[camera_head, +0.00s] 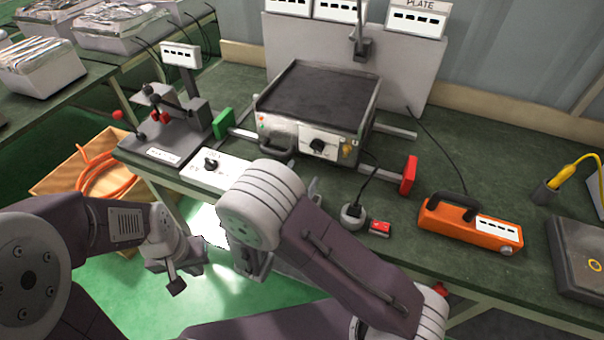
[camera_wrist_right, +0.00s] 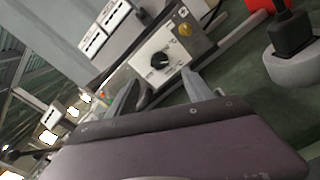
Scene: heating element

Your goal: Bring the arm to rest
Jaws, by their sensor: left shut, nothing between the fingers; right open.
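My left gripper (camera_head: 175,284) hangs shut and empty over the green floor, left of the bench's front edge. My right arm (camera_head: 345,265) reaches in from the lower right, its wrist above the bench's front edge. My right gripper is mostly hidden behind that wrist in the head view. In the right wrist view the right gripper (camera_wrist_right: 161,82) is open, with nothing visible between its fingers. Beyond the fingers is the front panel of the heating plate (camera_wrist_right: 168,58), with a black knob. In the head view the heating plate (camera_head: 318,92) stands on the bench, apart from both grippers.
A white switch box (camera_head: 222,168) sits close to my right wrist. A round grey socket with a black plug (camera_head: 352,215), a small red box (camera_head: 379,228) and an orange device (camera_head: 468,222) stand to the right. A lever press (camera_head: 165,125) is at left.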

